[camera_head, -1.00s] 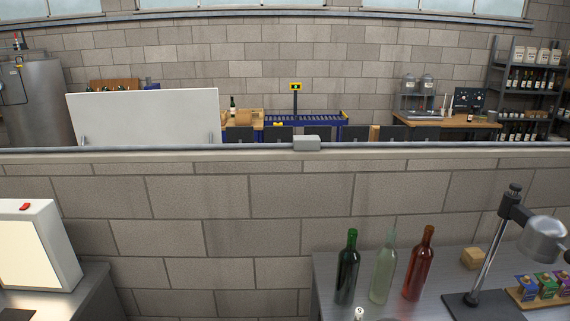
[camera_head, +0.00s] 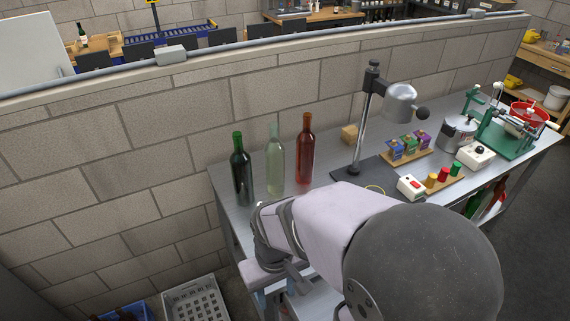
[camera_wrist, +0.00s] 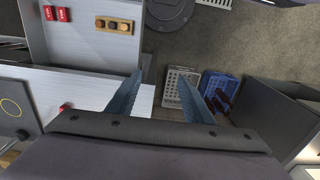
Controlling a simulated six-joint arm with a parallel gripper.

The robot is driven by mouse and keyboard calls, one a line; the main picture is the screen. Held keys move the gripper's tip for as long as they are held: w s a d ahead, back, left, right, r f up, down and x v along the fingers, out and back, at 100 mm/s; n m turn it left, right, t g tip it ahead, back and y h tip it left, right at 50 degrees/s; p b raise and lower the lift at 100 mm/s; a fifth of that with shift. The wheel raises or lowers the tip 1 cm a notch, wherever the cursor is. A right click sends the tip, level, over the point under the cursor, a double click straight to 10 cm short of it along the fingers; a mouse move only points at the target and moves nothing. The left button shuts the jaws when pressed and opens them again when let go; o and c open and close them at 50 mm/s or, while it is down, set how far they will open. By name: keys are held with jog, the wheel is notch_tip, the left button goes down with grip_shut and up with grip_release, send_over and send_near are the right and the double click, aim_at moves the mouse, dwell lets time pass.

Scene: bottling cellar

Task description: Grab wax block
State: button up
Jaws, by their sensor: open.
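Dark green (camera_head: 241,170), clear (camera_head: 275,162) and red (camera_head: 305,152) bottles stand left of the block. The lamp (camera_head: 399,103) rises at its right. Coloured boxes (camera_head: 409,145) stand on a board further right. A grey crate (camera_head: 197,302) is on the floor.

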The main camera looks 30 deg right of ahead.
jog(key=w+d+f+t+h+b, duration=0.1)
jog(key=w+d+f, duration=0.3)
jog(key=d, duration=0.4)
jog(key=w+d+f+m+t+b, duration=0.1)
jog(key=w+d+f+t+b, duration=0.2)
jog(key=w+d, duration=0.3)
jog(key=w+d+f+t+h+b, duration=0.1)
jog(key=w+d+f+t, duration=0.3)
jog(key=d, duration=0.6)
jog(key=shift+w+d+f+m+h+b, duration=0.1)
jog(key=shift+w+f+m+h+b, duration=0.1)
jog(key=shift+w+b, duration=0.25)
jog(key=shift+w+d+f+m+h+b, duration=0.1)
jog(key=shift+w+f+m+b, duration=0.1)
jog(key=shift+w, duration=0.45)
jog(key=d+t, duration=0.1)
jog(key=d, duration=0.1)
jog(key=d+f+t+b, duration=0.1)
jog(key=t, duration=0.1)
jog(key=shift+w+d+f, duration=0.1)
jog(key=shift+d+f, duration=0.1)
jog(key=shift+d, duration=0.2)
jog(key=shift+d+t+b, duration=0.4)
jog(key=shift+d+t, duration=0.05)
jog(key=shift+t, duration=0.05)
jog(key=shift+r, duration=0.1)
